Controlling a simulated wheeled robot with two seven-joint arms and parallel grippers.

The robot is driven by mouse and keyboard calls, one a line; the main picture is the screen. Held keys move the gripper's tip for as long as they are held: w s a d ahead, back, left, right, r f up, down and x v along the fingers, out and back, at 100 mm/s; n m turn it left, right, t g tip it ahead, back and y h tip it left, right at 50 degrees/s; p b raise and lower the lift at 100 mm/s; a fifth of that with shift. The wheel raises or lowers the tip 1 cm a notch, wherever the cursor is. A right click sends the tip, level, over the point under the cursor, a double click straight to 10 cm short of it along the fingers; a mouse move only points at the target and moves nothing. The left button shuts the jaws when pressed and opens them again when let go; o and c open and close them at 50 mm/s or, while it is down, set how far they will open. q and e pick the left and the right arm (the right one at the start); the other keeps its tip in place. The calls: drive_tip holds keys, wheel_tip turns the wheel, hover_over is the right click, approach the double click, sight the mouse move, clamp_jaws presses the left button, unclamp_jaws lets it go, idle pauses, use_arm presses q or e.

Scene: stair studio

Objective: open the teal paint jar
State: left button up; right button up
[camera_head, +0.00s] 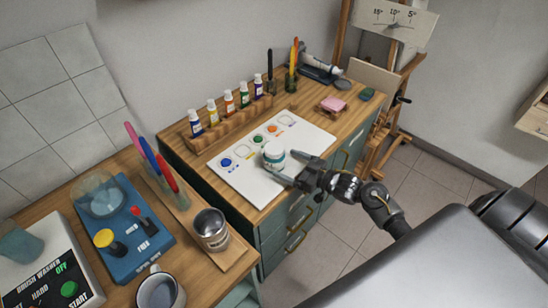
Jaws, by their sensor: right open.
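The paint jar (274,158) is small and white-capped with a teal band. It stands upright on the white palette sheet (236,178), near the sheet's front edge. My right gripper (285,168) comes in from the right with its fingers spread open, close beside the jar. One finger is behind and to the right of the jar, the other in front. I cannot tell whether either finger touches it. The jar's lid appears to be on. My left gripper is not in view.
A wooden rack (230,122) of several paint bottles stands behind the sheet. A brush holder (291,82) is at the back. On the left counter are a metal can (211,229), a mug (160,291) and a blue device (128,235). Drawers with handles lie below my right gripper.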

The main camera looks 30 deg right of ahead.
sight(274, 158)
drive_tip(key=shift+w+a+f, duration=0.1)
drive_tip(key=shift+w+a, duration=0.05)
drive_tip(key=shift+w, duration=0.2)
drive_tip(key=x, duration=0.1)
drive_tip(key=p+x, duration=0.1)
drive_tip(key=x, duration=0.1)
drive_tip(key=p+x, duration=0.1)
drive_tip(key=shift+w+a+r, duration=0.1)
drive_tip(key=shift+a+r, duration=0.25)
drive_tip(key=shift+r, duration=0.05)
drive_tip(key=shift+w+a+f, duration=0.15)
drive_tip(key=shift+w, duration=0.1)
drive_tip(key=shift+s, duration=0.1)
drive_tip(key=c, duration=1.3)
